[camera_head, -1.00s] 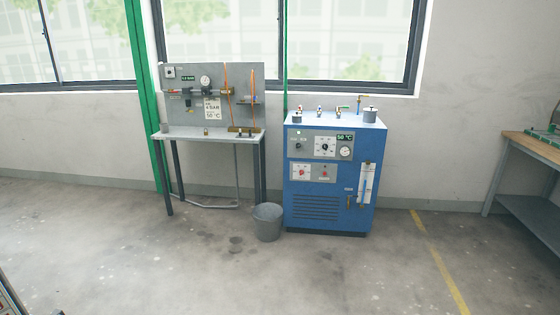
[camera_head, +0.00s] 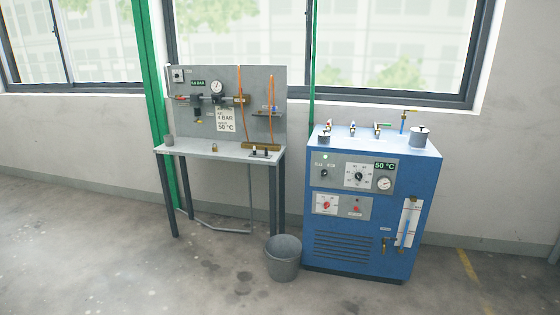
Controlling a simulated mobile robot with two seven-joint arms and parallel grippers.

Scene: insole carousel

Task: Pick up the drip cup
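Neither of my grippers is in view.
A grey bucket (camera_head: 284,263) stands on the floor between the bench and the blue machine (camera_head: 338,250). The bench's back panel (camera_head: 264,84) carries gauges, fittings and orange hoses. The floor (camera_head: 150,275) before the bench is clear.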

